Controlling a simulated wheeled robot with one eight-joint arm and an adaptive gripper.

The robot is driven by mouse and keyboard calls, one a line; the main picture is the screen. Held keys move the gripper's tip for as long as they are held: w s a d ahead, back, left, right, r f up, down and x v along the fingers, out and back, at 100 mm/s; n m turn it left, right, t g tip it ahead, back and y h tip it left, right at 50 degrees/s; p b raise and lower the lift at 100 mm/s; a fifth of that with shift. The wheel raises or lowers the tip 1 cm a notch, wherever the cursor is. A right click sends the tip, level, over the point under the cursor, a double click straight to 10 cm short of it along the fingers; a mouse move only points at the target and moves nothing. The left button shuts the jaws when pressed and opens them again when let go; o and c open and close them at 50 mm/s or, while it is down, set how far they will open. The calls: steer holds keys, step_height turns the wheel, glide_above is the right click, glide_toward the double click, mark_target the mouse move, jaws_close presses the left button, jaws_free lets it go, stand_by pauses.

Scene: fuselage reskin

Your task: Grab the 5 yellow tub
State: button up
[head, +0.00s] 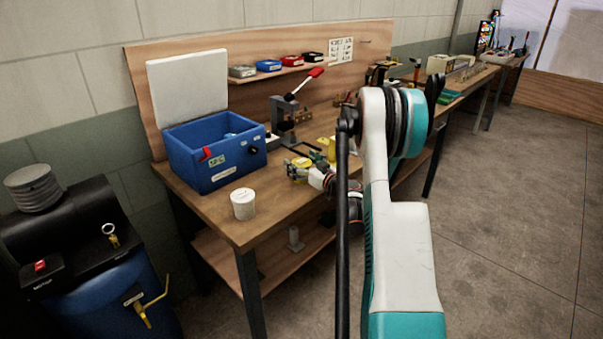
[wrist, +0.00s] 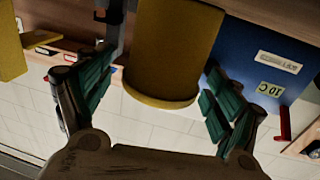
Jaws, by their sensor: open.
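A yellow tub (wrist: 172,45) stands between the two spread, green-padded fingers of my gripper (wrist: 160,78) in the wrist view, which is upside down. A gap shows on both sides of the tub, so the gripper is open around it and not closed on it. In the head view my gripper (head: 303,170) is low over the workbench, with the yellow tub (head: 302,161) at its fingers, partly hidden. A second yellow object (head: 331,149) stands just to the right and also shows at the left edge of the wrist view (wrist: 12,45). I cannot read a number on either.
A blue open box (head: 212,160) with a white lid stands left of my gripper on the workbench (head: 212,200). A white tub (head: 243,204) stands near the front edge. A grey press (head: 284,115) with a red handle is behind. Small bins (head: 269,66) line the shelf.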

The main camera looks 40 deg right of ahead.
steer(key=c, duration=1.5)
steer(key=shift+o, duration=0.2)
steer(key=shift+r, duration=0.1)
